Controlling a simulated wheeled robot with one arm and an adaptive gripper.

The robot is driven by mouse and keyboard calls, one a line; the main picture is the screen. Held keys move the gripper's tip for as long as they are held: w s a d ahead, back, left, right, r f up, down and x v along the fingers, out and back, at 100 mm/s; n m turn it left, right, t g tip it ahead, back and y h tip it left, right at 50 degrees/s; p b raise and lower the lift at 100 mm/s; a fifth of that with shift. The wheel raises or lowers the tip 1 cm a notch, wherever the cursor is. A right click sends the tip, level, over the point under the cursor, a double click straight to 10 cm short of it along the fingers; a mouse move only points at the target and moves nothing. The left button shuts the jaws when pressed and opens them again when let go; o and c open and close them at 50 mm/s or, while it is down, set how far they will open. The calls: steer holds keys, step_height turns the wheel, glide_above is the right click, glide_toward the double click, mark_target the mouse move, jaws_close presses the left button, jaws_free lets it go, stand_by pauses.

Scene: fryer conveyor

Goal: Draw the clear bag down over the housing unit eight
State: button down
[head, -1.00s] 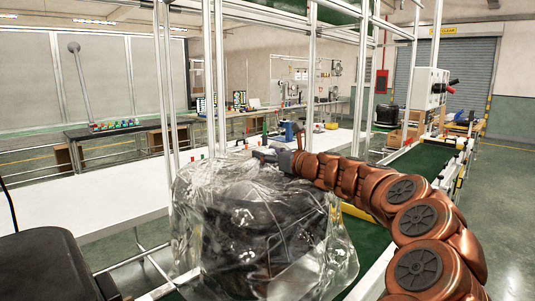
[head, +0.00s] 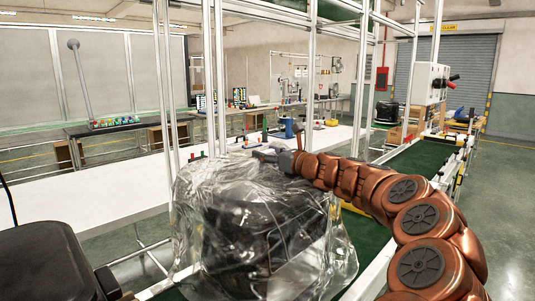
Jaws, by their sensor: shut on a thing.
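The clear bag (head: 335,262) is draped over a dark housing unit (head: 250,240) on the green conveyor at the front centre. The bag covers its top and visible sides, and its loose lower edge flares out at the right. The housing shows only through the wrinkled film, so its outline and number cannot be read. My gripper (head: 268,156) is at the bag's upper back edge, above the housing, and is shut on the bag. The fingertips are small and partly lost against the film.
The green conveyor belt (head: 420,158) runs back to the right. A control box (head: 430,85) is at the back right.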

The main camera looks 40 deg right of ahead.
mark_target(282, 174)
steer(key=shift+f+b, duration=0.55)
steer(key=shift+f, duration=0.6)
stand_by(0.4)
steer(key=shift+c, duration=1)
jaws_free()
steer(key=shift+s+d+r+p, duration=0.15)
steer(key=shift+s+p, duration=0.2)
steer(key=shift+s, duration=0.65)
steer(key=shift+s+d+f+p, duration=0.1)
steer(key=shift+s+p, duration=0.25)
steer(key=shift+s, duration=0.6)
steer(key=shift+s+d+r+p, duration=0.15)
steer(key=shift+s+p, duration=0.2)
steer(key=shift+s, duration=0.65)
steer(key=shift+f, duration=0.15)
steer(key=shift+s, duration=0.1)
steer(key=shift+s+d, duration=0.25)
steer(key=shift+s, duration=1.7)
steer(key=shift+s+d, duration=0.3)
steer(key=shift+s, duration=1.7)
steer(key=shift+s+d, duration=0.25)
steer(key=shift+s, duration=1.7)
